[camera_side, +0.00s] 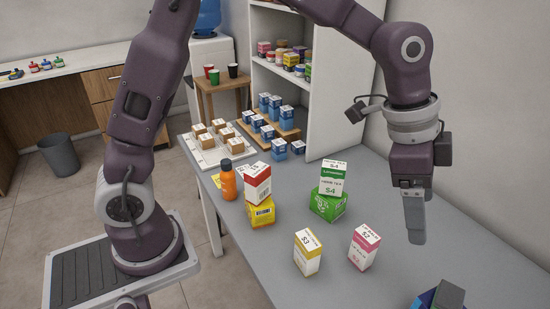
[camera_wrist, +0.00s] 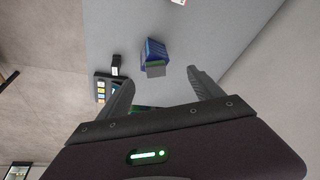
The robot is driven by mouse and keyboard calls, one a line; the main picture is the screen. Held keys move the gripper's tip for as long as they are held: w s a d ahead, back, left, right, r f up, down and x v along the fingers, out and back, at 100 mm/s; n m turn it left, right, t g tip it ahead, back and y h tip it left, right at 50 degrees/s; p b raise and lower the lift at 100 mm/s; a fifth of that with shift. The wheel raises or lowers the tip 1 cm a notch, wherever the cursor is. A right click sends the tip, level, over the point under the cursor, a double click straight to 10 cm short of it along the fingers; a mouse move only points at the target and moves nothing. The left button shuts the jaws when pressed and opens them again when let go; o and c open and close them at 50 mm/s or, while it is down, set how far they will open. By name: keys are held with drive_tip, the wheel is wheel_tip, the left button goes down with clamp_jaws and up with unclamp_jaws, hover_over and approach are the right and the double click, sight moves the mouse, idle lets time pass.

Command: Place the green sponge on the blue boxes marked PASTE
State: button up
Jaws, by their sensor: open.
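A grey-topped block with a green edge, which looks like the sponge (camera_wrist: 156,70), shows in the wrist view against a blue box (camera_wrist: 153,47). In the side view the dark grey block (camera_side: 450,294) is at the bottom right edge with blue (camera_side: 426,298) beside it, partly cut off. I cannot tell whether the block rests on the blue or leans on it, and no PASTE marking is readable. My gripper (camera_side: 415,238) hangs above the counter, open and empty. In the wrist view its fingers (camera_wrist: 160,78) are apart, with the block beyond them.
On the grey counter (camera_side: 290,285) stand yellow (camera_side: 307,252) and pink (camera_side: 364,247) boxes, a green stack (camera_side: 328,205), a red-and-yellow stack (camera_side: 260,213) and an orange bottle (camera_side: 228,181). Several small blue-and-white boxes (camera_side: 278,149) stand farther back. A wall bounds the right side.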

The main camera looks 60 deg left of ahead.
drive_tip(key=s+a+r+n+t+y, duration=0.1)
drive_tip(key=s+a+r+n, duration=0.15)
drive_tip(key=s+a, duration=0.2)
drive_tip(key=s+a+r+n+t+y, duration=0.1)
drive_tip(key=s+a+r+n, duration=0.1)
drive_tip(key=s+a+r, duration=0.3)
drive_tip(key=s+a+f+n+t+y, duration=0.1)
drive_tip(key=s+a+f+n, duration=0.1)
drive_tip(key=s+a+n, duration=0.5)
drive_tip(key=s+a, duration=0.3)
drive_tip(key=s, duration=0.4)
drive_tip(key=shift+f, duration=0.2)
